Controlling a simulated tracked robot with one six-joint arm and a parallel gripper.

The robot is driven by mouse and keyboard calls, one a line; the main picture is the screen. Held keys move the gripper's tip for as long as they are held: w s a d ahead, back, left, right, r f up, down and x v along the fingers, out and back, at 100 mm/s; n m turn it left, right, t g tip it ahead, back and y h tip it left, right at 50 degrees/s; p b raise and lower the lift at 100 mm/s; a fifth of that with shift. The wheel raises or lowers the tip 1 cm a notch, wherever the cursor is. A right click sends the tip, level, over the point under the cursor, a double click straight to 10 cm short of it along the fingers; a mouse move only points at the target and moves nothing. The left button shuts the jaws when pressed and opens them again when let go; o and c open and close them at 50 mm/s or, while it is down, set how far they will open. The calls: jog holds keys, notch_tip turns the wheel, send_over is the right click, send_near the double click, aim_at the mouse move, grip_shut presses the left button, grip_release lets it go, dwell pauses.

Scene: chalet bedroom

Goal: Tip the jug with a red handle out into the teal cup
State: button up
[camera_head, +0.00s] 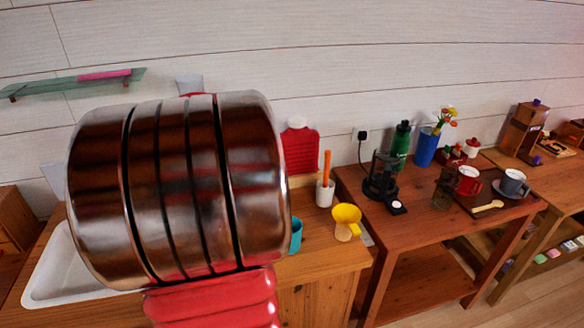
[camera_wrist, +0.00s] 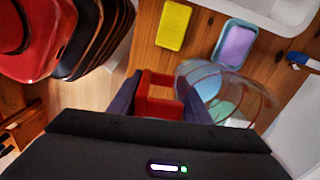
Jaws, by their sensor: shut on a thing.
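In the wrist view my gripper (camera_wrist: 160,98) is shut on the red handle of the clear jug (camera_wrist: 262,98). The jug's see-through body is to the right of the fingers, over the wooden counter. A pale teal patch shows through it; I cannot tell whether that is its contents or something beneath. In the head view the teal cup (camera_head: 296,236) stands on the counter, partly hidden behind my arm. My arm also hides the gripper there. A small grey shape shows above the arm, too little to identify.
A yellow sponge (camera_wrist: 173,25) and a purple sponge (camera_wrist: 237,45) in a blue dish lie near the white sink (camera_head: 62,268). A yellow funnel (camera_head: 346,214) and a white pot (camera_head: 325,194) with an orange-handled tool stand right of the cup. A crowded side table (camera_head: 405,232) is further right.

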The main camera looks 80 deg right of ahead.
jog(key=w+a+f+n, duration=0.2)
jog(key=w+a+n, duration=0.45)
jog(key=w, duration=0.45)
jog(key=w+a+f+n, duration=0.1)
jog(key=w+a+n, duration=0.4)
jog(key=w+n, duration=0.5)
jog(key=w+a+f+n, duration=0.2)
jog(key=w+a+n, duration=0.4)
jog(key=a, duration=0.7)
jog(key=w+a+f+n, duration=0.3)
jog(key=w+a+n, duration=0.4)
jog(key=a, duration=0.6)
jog(key=shift+w+a, duration=0.15)
jog(key=shift+w, duration=0.9)
